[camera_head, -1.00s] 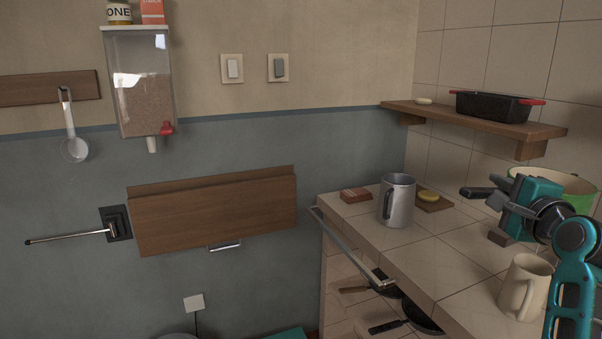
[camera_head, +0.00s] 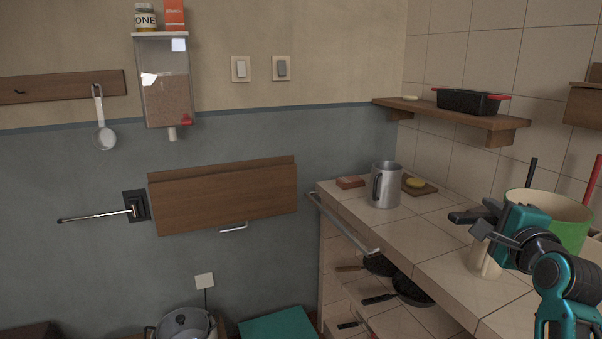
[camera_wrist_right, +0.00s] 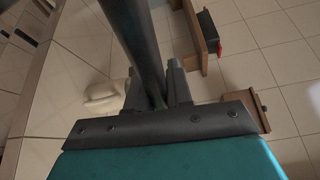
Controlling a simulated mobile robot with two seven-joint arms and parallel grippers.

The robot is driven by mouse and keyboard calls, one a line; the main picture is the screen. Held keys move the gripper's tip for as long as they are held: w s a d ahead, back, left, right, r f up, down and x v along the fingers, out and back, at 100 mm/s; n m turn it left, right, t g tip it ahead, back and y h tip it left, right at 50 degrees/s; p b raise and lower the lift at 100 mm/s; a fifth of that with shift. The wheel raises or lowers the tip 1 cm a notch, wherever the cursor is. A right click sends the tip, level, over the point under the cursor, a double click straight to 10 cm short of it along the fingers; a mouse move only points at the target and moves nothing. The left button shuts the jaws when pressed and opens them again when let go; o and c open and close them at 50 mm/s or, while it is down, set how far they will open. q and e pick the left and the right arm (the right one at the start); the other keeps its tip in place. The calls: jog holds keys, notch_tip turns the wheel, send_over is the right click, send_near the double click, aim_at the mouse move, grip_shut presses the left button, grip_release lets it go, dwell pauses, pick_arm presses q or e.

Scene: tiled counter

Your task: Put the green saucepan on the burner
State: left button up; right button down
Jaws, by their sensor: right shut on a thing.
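The green saucepan (camera_head: 574,236), cream inside, is at the right of the head view, partly covered by my right gripper and arm. My right gripper (camera_head: 474,217) is just left of it, beside its rim. In the right wrist view its fingers (camera_wrist_right: 155,95) are shut on a dark bar (camera_wrist_right: 142,40), which looks like the saucepan's handle. Whether the pan is clear of the counter cannot be told. I cannot make out a burner. My left gripper is not in view.
A cream mug (camera_head: 485,262) stands on the tiled counter (camera_head: 425,225) below my right gripper. A metal mug (camera_head: 385,186) and a sponge on a board (camera_head: 428,189) stand farther back. A shelf (camera_head: 450,113) holds a black dish (camera_head: 470,102). A lidded pot (camera_head: 184,324) is low at left.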

jog(key=s+a+f+n+y, duration=0.1)
jog(key=s+a+f, duration=1.2)
jog(key=s+a, duration=0.2)
jog(key=shift+s+y, duration=0.3)
jog(key=shift+s, duration=0.15)
jog(key=shift+a, duration=0.1)
